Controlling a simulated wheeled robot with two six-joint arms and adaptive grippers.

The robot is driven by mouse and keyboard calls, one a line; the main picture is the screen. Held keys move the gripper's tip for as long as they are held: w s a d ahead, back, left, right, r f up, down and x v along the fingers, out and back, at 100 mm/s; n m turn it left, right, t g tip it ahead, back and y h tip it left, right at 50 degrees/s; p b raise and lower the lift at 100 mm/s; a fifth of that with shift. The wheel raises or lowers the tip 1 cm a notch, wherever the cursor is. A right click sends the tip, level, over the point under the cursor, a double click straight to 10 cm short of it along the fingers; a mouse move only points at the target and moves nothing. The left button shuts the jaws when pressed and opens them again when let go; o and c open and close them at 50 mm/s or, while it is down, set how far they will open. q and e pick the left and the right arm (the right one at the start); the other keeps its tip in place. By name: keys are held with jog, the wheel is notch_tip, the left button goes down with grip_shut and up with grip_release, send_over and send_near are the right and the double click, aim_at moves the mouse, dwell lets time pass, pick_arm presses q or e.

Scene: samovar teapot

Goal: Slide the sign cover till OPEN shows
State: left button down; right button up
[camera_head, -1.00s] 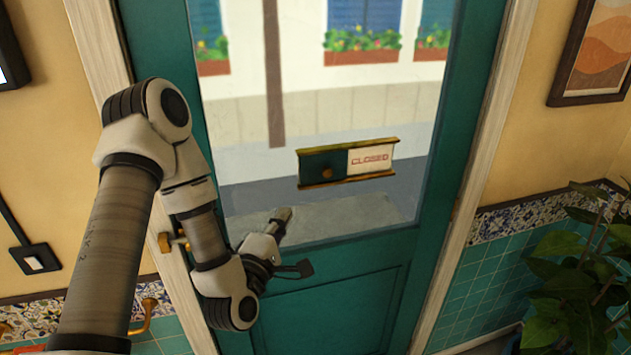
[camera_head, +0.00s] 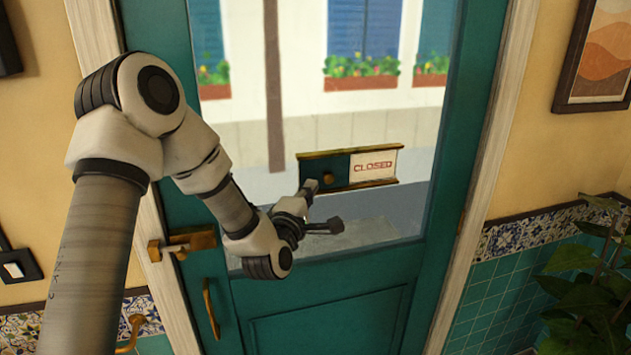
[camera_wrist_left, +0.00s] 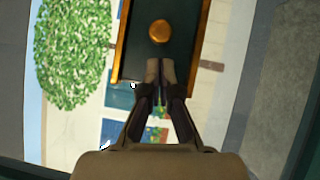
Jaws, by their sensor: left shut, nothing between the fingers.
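The sign (camera_head: 348,168) hangs on the door's glass pane, a brass-framed holder showing red CLOSED lettering on a white panel (camera_head: 373,166) at its right. The dark green sliding cover (camera_head: 337,169) with a round brass knob (camera_head: 328,177) fills the left half. The knob also shows in the left wrist view (camera_wrist_left: 159,31), on the dark cover face. My left gripper (camera_head: 311,187) is shut and empty at the sign's lower left, close to the knob. In the left wrist view its fingertips (camera_wrist_left: 158,66) are together just below the knob; contact cannot be made out. My right gripper is not in view.
The teal door (camera_head: 330,300) has a brass latch (camera_head: 185,243) and a pull handle (camera_head: 211,308) on its left. A leafy plant (camera_head: 590,290) stands at lower right. The glass to the right of the sign is clear.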

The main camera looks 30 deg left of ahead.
pick_arm(q)
jog(key=shift+w+d+r, duration=0.2)
jog(key=shift+w+d, duration=0.4)
jog(key=shift+w, duration=0.05)
jog(key=shift+a+f, duration=0.1)
jog(key=shift+a, duration=0.05)
jog(key=w+d+b, duration=0.2)
jog(key=w+d, duration=0.1)
jog(key=w+d+b, duration=0.2)
jog(key=w, duration=0.1)
jog(key=w+d+b, duration=0.1)
jog(key=w+d, duration=0.2)
jog(key=shift+w+d+b, duration=0.3)
jog(key=shift+w+b, duration=0.1)
